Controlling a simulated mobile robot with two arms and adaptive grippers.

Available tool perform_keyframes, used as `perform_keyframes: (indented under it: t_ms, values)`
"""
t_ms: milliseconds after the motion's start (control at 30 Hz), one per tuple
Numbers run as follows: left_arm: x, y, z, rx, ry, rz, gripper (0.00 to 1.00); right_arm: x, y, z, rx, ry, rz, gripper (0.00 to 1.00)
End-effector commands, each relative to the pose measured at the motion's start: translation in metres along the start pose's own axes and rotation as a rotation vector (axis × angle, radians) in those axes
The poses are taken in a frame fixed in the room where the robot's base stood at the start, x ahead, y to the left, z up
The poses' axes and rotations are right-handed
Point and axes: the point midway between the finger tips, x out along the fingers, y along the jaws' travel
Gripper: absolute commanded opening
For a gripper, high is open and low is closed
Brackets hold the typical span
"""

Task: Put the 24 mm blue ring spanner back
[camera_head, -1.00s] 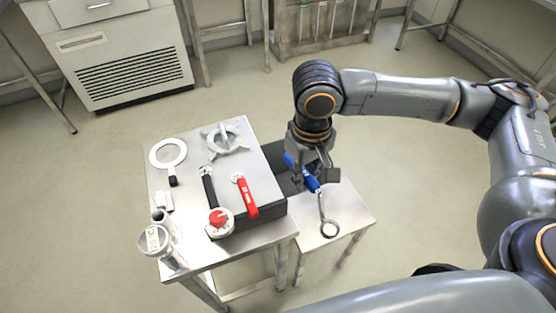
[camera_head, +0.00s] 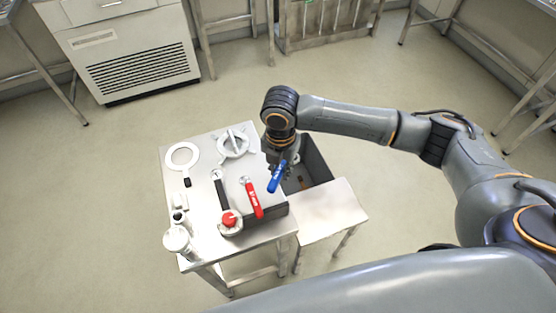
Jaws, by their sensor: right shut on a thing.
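The blue ring spanner (camera_head: 277,177) is in my right gripper (camera_head: 287,164). Its blue handle hangs tilted in front of the jaws, beside the red-handled tool on the table. Its steel shaft and ring end cannot be made out. The right gripper is shut on it, above the near left part of an open dark box (camera_head: 318,160). Much of the jaws is hidden by the handle and my wrist. My left gripper is not in view.
The steel table (camera_head: 196,217) bears a red-handled tool (camera_head: 252,200), a black-handled tool (camera_head: 220,190), a red-knobbed dial (camera_head: 230,221), a white ring (camera_head: 182,156), a handwheel (camera_head: 233,145) and a white jar (camera_head: 177,240). The low side table (camera_head: 325,212) is bare.

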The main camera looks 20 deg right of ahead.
Motion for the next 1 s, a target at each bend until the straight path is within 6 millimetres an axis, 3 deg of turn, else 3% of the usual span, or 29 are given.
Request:
perform_keyframes:
  t_ms: [33, 100, 400, 667, 1000]
  values:
    - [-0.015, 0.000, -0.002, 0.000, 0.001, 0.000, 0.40, -0.006, 0.001, -0.001, -0.097, 0.003, 0.000, 0.00]
    - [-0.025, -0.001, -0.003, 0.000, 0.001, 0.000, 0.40, -0.005, 0.003, -0.001, -0.250, 0.003, 0.002, 0.00]
    - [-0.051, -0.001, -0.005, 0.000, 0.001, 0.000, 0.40, 0.003, 0.005, -0.003, -0.743, -0.001, 0.008, 0.00]
    - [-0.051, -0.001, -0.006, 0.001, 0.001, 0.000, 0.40, 0.011, 0.005, -0.004, -0.862, -0.003, 0.009, 0.00]
    - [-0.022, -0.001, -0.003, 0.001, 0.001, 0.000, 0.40, 0.040, 0.005, -0.004, -0.861, -0.004, 0.009, 0.00]
